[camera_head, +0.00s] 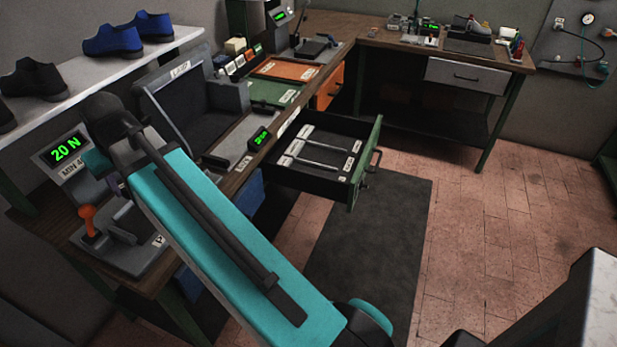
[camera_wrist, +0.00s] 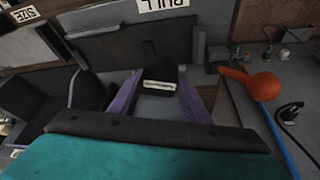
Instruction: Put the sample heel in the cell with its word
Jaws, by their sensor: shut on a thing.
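In the wrist view my gripper (camera_wrist: 160,104) has its two purplish fingers on either side of a dark block with a pale strip, which looks like the sample heel (camera_wrist: 160,73). It is shut on this block; the strip is too small to read.
A tester with an orange lever (camera_head: 90,222) and a "20 N" display (camera_head: 67,150) stands at the left. The lever's orange knob (camera_wrist: 262,85) shows in the wrist view. Blue shoes (camera_head: 113,40) stand on a white shelf. Green and orange trays (camera_head: 287,70) lie along the bench.

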